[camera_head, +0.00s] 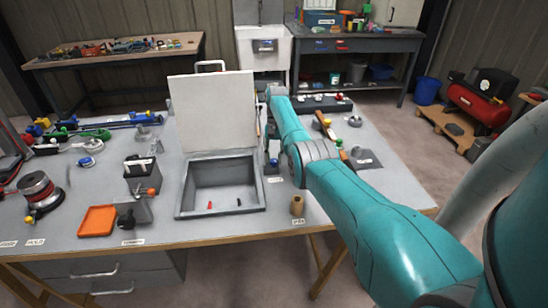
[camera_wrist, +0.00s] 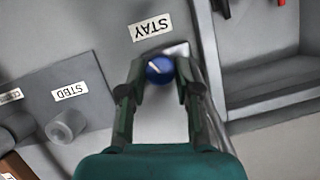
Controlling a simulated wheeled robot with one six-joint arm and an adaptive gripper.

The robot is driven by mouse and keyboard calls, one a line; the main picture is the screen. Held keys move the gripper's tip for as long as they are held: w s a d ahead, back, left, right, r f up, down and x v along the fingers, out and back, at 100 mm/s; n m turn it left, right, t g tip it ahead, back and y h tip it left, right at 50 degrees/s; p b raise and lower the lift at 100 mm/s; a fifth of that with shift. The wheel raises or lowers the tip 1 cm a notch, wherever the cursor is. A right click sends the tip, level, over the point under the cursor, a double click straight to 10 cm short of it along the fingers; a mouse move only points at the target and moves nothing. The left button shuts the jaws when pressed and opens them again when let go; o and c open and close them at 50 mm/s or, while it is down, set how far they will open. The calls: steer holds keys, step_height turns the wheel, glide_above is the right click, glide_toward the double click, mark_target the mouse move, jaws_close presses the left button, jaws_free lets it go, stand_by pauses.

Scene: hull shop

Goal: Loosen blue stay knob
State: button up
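The blue stay knob (camera_wrist: 159,69) shows in the wrist view just below the STAY label (camera_wrist: 150,27), with a pale line across its top. My gripper (camera_wrist: 160,78) is over it, one finger on each side. The fingers are spread, with narrow gaps to the knob; I cannot make out contact. In the head view a small blue spot, the knob (camera_head: 273,162), shows at the right side of the grey open box (camera_head: 240,208). The box's white lid (camera_head: 212,110) stands upright. My arm hides most of my gripper there.
In the wrist view a STBD label (camera_wrist: 70,92) and a round grey knob (camera_wrist: 66,126) lie to the left.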

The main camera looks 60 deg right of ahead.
steer(key=o, duration=0.4)
